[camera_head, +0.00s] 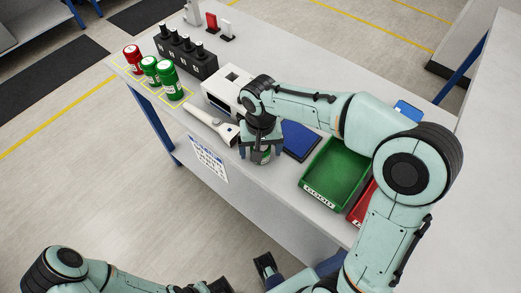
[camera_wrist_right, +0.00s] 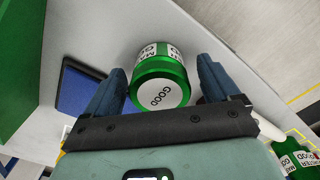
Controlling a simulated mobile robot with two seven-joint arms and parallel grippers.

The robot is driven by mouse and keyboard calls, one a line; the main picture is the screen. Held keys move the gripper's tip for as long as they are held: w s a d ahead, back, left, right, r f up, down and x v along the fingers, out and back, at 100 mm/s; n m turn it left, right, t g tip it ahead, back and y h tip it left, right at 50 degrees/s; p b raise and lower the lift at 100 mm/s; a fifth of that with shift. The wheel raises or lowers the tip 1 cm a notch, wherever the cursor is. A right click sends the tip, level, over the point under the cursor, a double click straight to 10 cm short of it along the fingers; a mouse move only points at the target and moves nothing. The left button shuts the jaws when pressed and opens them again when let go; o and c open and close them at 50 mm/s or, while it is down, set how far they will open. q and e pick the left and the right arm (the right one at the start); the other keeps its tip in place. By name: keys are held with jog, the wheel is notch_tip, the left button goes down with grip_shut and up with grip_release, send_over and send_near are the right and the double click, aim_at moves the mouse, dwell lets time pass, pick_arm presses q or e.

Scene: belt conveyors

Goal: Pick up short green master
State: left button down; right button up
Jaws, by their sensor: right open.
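A short green master (camera_head: 261,156), a can with a white "GOOD" label on its end, is on the table below my right gripper (camera_head: 262,148). In the right wrist view the green master (camera_wrist_right: 160,82) lies between the two blue fingers of my right gripper (camera_wrist_right: 162,88). The fingers are open, with a gap visible on the right side; contact on the left is unclear. In the head view the gripper and wrist hide part of the can. My left gripper (camera_head: 244,277) is at the bottom edge, partly cut off, and its opening is unclear.
Two taller green cans (camera_head: 168,82) and a red can (camera_head: 132,58) stand at the table's left end. A black block (camera_head: 190,55), white device (camera_head: 222,95) and white handheld tool (camera_head: 212,124) are nearby. A blue pad (camera_head: 300,142) and green bin (camera_head: 335,172) lie right.

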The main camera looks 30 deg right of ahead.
jog(key=c, duration=1.3)
jog(key=shift+c, duration=0.8)
jog(key=shift+r, duration=0.15)
